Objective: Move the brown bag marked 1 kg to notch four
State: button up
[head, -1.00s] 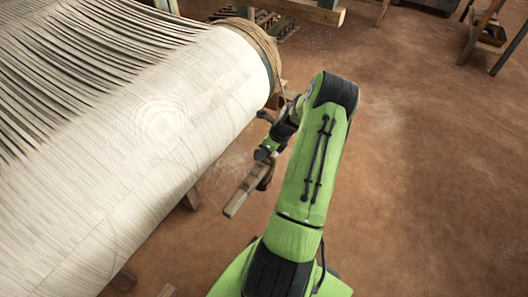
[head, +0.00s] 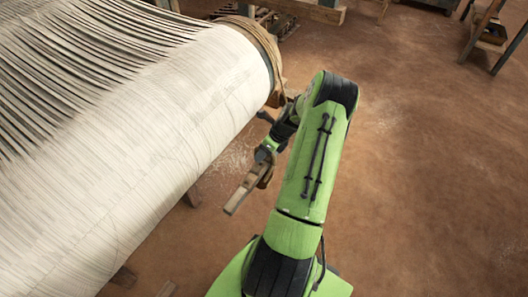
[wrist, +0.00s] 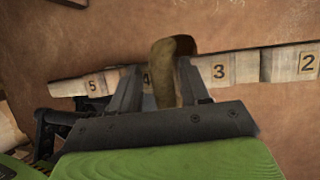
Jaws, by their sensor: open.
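A wooden bar (head: 245,190) with numbered marks juts out below my wrist in the head view. In the wrist view the numbered bar (wrist: 285,64) runs across, showing 5, 4, 3 and 2 from left to right. A brown strap-like loop (wrist: 166,72), apparently the bag's, stands up at the bar beside the number 4, between my fingers. The bag's body and any 1 kg mark are hidden. My gripper (wrist: 155,82) is open, one finger on each side of the loop. In the head view a brown shape (head: 265,176) hangs at the bar below my gripper (head: 264,158).
The loom's large cloth roll (head: 190,110) with pale warp threads fills the left, close to my gripper. Rope (head: 262,42) is wound at its end. Wooden stands (head: 490,35) are at the far right. The brown floor to the right is clear.

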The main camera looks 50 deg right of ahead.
jog(key=shift+d, duration=0.3)
jog(key=p+v, duration=0.5)
jog(key=v, duration=1)
jog(key=shift+s+a+r, duration=0.2)
jog(key=shift+r, duration=0.15)
jog(key=w+a+r+n+g+h+p, duration=0.1)
jog(key=w+a+r+n+p, duration=0.15)
jog(key=a+r+n, duration=0.75)
jog(key=w+a+r+n+g+h+p, duration=0.15)
jog(key=w+a+r+n, duration=0.25)
jog(key=a+r+n, duration=0.5)
jog(key=s+a+r+n+t+p, duration=0.2)
jog(key=s+a+r+n, duration=0.4)
jog(key=a+n, duration=0.2)
jog(key=s+a+r+n+t+p, duration=0.1)
jog(key=s+a+r+n+p, duration=0.1)
jog(key=s+a+r+n, duration=0.3)
jog(key=s+a+n, duration=0.1)
jog(key=a+n, duration=0.2)
jog(key=a, duration=0.2)
jog(key=shift+s+a+r+t, duration=0.3)
jog(key=shift+s+r+t, duration=0.05)
jog(key=shift+s+r, duration=0.05)
